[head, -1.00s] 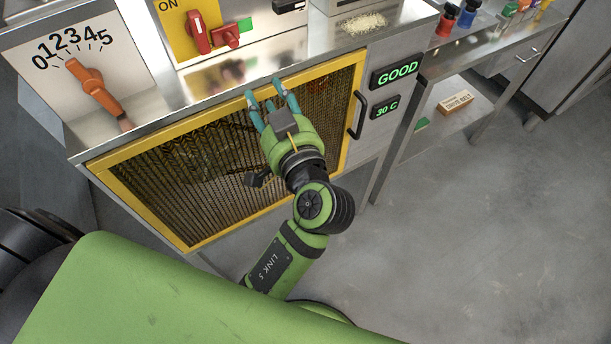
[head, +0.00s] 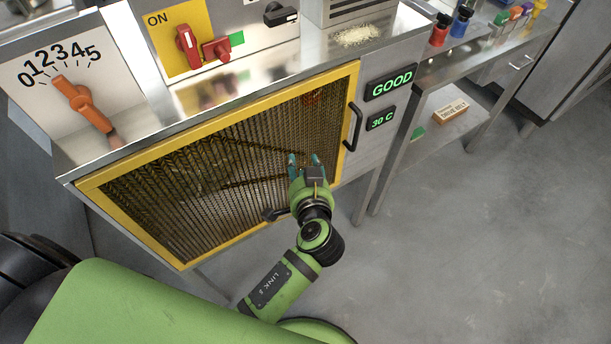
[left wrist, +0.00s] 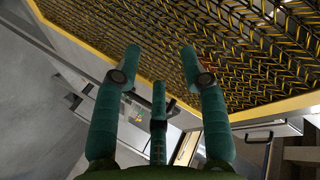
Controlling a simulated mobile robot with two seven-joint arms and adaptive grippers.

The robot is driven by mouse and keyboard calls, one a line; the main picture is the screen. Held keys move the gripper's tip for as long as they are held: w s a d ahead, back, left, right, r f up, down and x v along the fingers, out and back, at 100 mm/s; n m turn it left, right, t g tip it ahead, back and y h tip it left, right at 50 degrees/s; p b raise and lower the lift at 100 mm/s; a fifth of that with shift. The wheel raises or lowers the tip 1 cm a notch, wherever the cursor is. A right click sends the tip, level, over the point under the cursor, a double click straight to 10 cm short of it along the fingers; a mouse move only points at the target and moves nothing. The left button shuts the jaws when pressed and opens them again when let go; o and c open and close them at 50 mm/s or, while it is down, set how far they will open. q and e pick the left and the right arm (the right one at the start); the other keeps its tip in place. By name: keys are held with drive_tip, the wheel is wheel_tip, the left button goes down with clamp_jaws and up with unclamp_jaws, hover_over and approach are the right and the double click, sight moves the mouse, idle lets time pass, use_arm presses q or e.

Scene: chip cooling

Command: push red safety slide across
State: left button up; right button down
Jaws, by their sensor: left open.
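The red safety slide (head: 217,50) is a small red block beside a green patch (head: 237,39), on the yellow and grey panel at the top of the head view. A taller red switch handle (head: 187,45) stands just left of it, under the word ON. My left gripper (head: 304,160) is open and empty in front of the yellow-framed mesh door, well below and to the right of the slide. Its spread teal fingers also show in the left wrist view (left wrist: 160,55), with the mesh above them. The slide is not recognisable there. My right gripper is out of view.
The steel counter (head: 265,62) juts out above the mesh door (head: 215,180). A black door handle (head: 353,127) stands right of my gripper. An orange dial (head: 82,103) is at left, a black knob (head: 281,15) right of the slide. Grey floor (head: 470,220) is clear at right.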

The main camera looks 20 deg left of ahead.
use_arm(q)
drive_tip(key=shift+s+d+f+m+g+h, duration=0.1)
drive_tip(key=shift+d+f+m+g+h, duration=0.1)
drive_tip(key=shift+f, duration=0.65)
drive_tip(key=shift+d+f+m+g+h, duration=0.1)
drive_tip(key=shift+f+m+h, duration=0.1)
drive_tip(key=shift+f, duration=0.6)
drive_tip(key=s+f+m+g+h, duration=0.1)
drive_tip(key=s+f+g+h, duration=0.15)
drive_tip(key=s+f, duration=0.7)
drive_tip(key=s+f+m+g+h, duration=0.2)
drive_tip(key=s+f+g, duration=0.1)
drive_tip(key=f, duration=1.3)
drive_tip(key=s+a+f+n+g, duration=0.1)
drive_tip(key=s+a+f, duration=0.2)
drive_tip(key=s+f, duration=0.2)
drive_tip(key=s+a+f+n+g, duration=0.1)
drive_tip(key=s+a+f+g, duration=0.1)
drive_tip(key=s, duration=1)
drive_tip(key=s+a+f+n+g, duration=0.1)
drive_tip(key=s+a+f+g, duration=0.1)
drive_tip(key=s+a+f, duration=0.2)
drive_tip(key=s+f+h, duration=0.1)
drive_tip(key=s+f, duration=0.2)
drive_tip(key=s, duration=0.2)
drive_tip(key=shift+f+n, duration=0.3)
drive_tip(key=shift+n, duration=0.1)
